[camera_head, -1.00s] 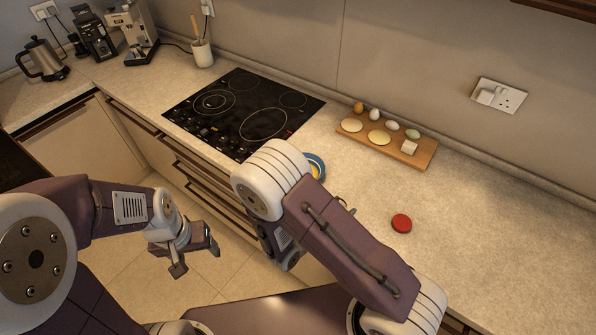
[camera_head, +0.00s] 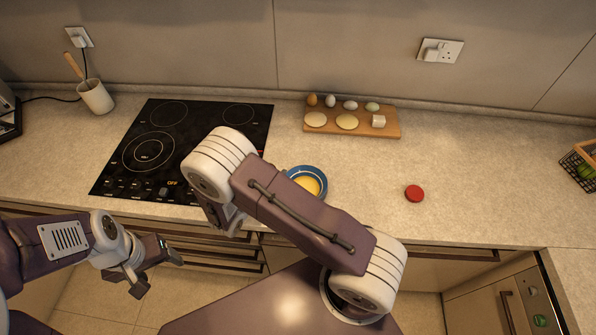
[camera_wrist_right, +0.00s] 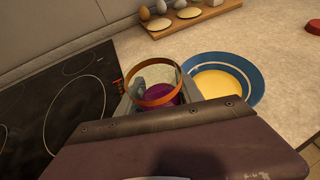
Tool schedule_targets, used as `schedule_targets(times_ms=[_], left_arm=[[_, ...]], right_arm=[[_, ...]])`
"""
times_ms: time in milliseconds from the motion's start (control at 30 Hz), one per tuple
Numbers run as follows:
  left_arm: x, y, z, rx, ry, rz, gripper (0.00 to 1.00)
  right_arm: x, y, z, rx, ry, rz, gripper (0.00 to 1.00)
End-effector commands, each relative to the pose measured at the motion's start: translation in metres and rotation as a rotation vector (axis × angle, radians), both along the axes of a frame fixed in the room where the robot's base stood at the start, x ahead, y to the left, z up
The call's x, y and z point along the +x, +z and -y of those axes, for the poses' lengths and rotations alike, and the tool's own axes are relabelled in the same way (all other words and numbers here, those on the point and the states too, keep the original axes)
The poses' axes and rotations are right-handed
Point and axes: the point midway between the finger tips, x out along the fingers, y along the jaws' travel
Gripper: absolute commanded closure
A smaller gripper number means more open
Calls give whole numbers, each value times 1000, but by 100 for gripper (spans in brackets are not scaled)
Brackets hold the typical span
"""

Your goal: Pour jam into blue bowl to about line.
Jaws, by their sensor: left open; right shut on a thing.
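The blue bowl (camera_head: 318,174) stands on the counter to the right of the hob, partly covered by my right arm. In the right wrist view the bowl (camera_wrist_right: 247,74) has a pale ring inside and yellow contents. My right gripper (camera_wrist_right: 160,92) is shut on an open glass jar (camera_wrist_right: 150,103) with an orange-brown rim and purple jam (camera_wrist_right: 168,95) inside. The jar is left of the bowl in that view, apart from its middle; whether they touch is unclear. My left gripper (camera_head: 156,272) is open and empty, in front of the drawers.
A red lid (camera_head: 414,193) lies on the counter right of the bowl. A wooden board (camera_head: 390,128) with eggs, pale discs and a white cube is behind. The black hob (camera_head: 200,125) is left. A utensil pot (camera_head: 96,97) and a wire basket (camera_head: 579,168) stand at the sides.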

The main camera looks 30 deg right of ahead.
Motion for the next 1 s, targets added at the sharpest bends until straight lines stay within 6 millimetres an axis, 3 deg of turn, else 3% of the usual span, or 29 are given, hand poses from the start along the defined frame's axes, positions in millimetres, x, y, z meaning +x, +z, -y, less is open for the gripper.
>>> schedule_targets(times_ms=[200,400,1000], left_arm=[[0,-1,0,0,0,-1,31],[0,-2,0,0,0,-1,31],[0,5,0,0,0,0,31]], right_arm=[[51,-17,23,-8,-44,7,100],[75,-27,42,-15,-72,11,100],[75,-19,46,12,-75,63,100]])
